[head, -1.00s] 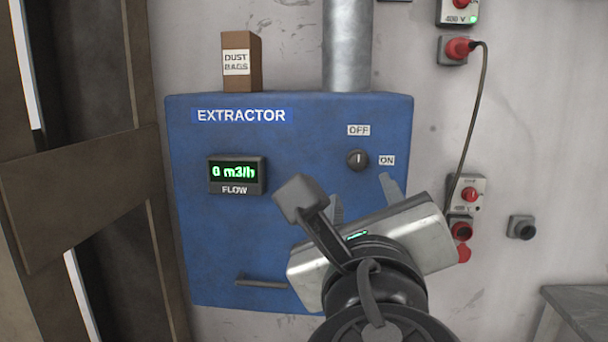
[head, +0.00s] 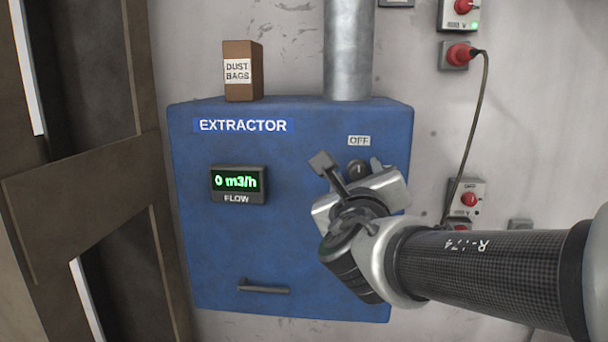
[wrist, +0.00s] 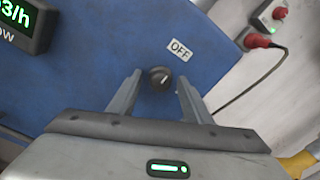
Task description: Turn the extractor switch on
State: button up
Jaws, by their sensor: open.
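The extractor (head: 215,240) is a blue wall cabinet with a flow display (head: 237,182) reading 0 m3/h. Its switch (head: 357,169) is a small dark round knob below the OFF label (head: 359,141); my gripper partly covers it in the head view. In the wrist view the knob (wrist: 160,78) shows whole, its white mark tilted toward the OFF label (wrist: 180,49). The ON label is hidden in both current views. My gripper (wrist: 159,82) is open, with one finger on each side of the knob in the picture. I cannot tell whether the fingers touch it.
A dust bags box (head: 243,72) and a metal duct (head: 348,50) stand on top of the cabinet. A handle (head: 264,287) sticks out low on its front. Red plugs and a hanging cable (head: 478,125) are on the wall to the right. A wooden frame (head: 80,190) stands at the left.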

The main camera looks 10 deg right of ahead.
jog(key=shift+w+d, duration=0.1)
jog(key=shift+w, duration=0.15)
jog(key=c, duration=1)
